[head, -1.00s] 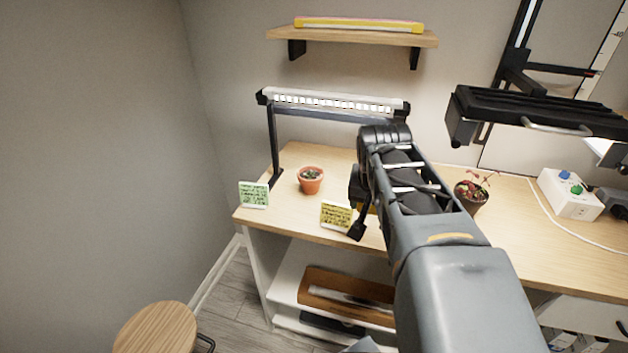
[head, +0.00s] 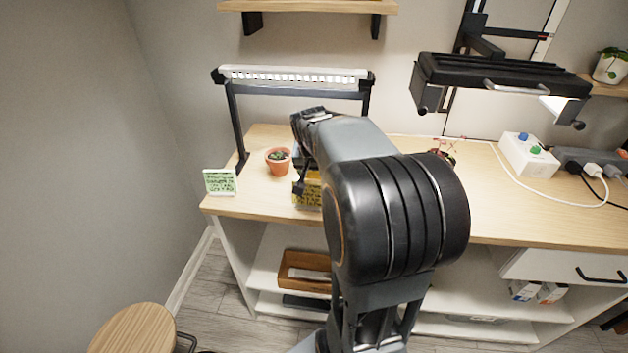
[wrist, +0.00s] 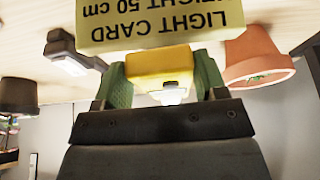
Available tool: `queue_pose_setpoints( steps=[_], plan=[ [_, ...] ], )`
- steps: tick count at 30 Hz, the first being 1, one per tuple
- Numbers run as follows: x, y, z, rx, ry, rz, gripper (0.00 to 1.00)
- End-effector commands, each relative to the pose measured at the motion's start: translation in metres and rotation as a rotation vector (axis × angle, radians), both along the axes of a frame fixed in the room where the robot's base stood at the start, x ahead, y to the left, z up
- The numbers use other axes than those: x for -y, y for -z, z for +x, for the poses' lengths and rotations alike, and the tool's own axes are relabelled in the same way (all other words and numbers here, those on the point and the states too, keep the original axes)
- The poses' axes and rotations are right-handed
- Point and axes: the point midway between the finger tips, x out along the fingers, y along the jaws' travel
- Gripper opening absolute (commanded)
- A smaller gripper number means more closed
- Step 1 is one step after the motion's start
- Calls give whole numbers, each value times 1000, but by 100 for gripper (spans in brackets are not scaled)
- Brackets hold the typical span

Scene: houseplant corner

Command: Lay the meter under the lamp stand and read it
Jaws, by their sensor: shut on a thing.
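The lamp stand (head: 290,78) is a long lit bar on dark posts at the left of the bench. My gripper (wrist: 162,80) is shut on the yellow meter (wrist: 155,64), which has a whitish dome. In the head view my arm hides most of the gripper, which is low over the bench near the yellow light card (head: 304,194). In the wrist view the light card (wrist: 150,22) is close beyond the meter, its print upside down. I cannot tell whether the meter touches the card or bench.
A terracotta pot (head: 278,162) stands under the lamp, left of my gripper. A green card (head: 220,181) stands at the bench's left front. A red-leaved plant (head: 445,147) and a white box with knobs (head: 528,156) are to the right. A stool (head: 132,330) stands in front.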

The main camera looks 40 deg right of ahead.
Motion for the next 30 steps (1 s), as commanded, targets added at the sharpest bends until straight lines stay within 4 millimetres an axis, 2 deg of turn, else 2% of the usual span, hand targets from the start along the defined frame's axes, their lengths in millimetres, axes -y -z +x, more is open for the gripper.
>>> queue_pose_setpoints(
  steps=[5, 12, 25, 26, 30],
  plan=[
    [2, 11, 7, -2, -1, 0, 34],
    [2, 40, 8, -2, -1, 0, 34],
    [2, 45, 8, 1, 0, -1, 34],
    [2, 44, 8, 0, 0, 0, 68],
    [2, 44, 8, -1, 0, 1, 82]
  ],
)
